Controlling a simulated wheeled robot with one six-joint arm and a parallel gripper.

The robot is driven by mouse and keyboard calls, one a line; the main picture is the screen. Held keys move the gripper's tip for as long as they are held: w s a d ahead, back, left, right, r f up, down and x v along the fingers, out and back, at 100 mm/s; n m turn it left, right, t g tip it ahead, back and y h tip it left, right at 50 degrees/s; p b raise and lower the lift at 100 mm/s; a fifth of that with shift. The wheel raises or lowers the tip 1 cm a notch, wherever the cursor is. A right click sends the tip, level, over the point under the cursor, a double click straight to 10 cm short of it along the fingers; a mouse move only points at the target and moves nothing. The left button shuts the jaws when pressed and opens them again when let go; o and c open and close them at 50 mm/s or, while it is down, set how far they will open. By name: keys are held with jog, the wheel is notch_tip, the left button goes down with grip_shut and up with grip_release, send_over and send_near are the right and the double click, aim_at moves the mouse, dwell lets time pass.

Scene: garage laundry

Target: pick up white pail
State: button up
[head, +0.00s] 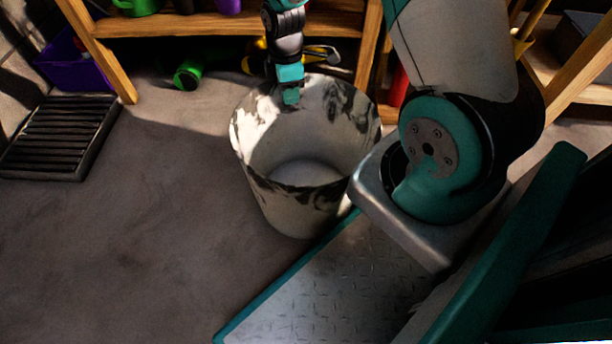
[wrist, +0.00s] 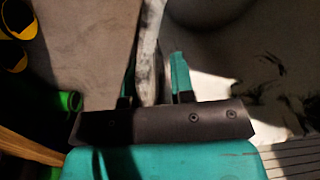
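The white pail (head: 295,215), marked with dark grey blotches, stands upright and empty on the floor in the head view. My gripper (head: 291,97) reaches down at the pail's far rim. In the wrist view, the two teal fingers of my gripper (wrist: 155,75) are apart, one on each side of the pail's wall (wrist: 149,40). A gap shows between the wall and the right finger; the left finger is close to the wall. The fingertips are partly hidden in the head view.
A wooden shelf (head: 230,24) stands just behind the pail, with a green item (head: 187,74) under it. A dark slatted mat (head: 60,135) and a purple bin (head: 72,62) are at left. My base is close at the pail's lower right.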

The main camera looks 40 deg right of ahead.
grip_shut()
dwell(1.2)
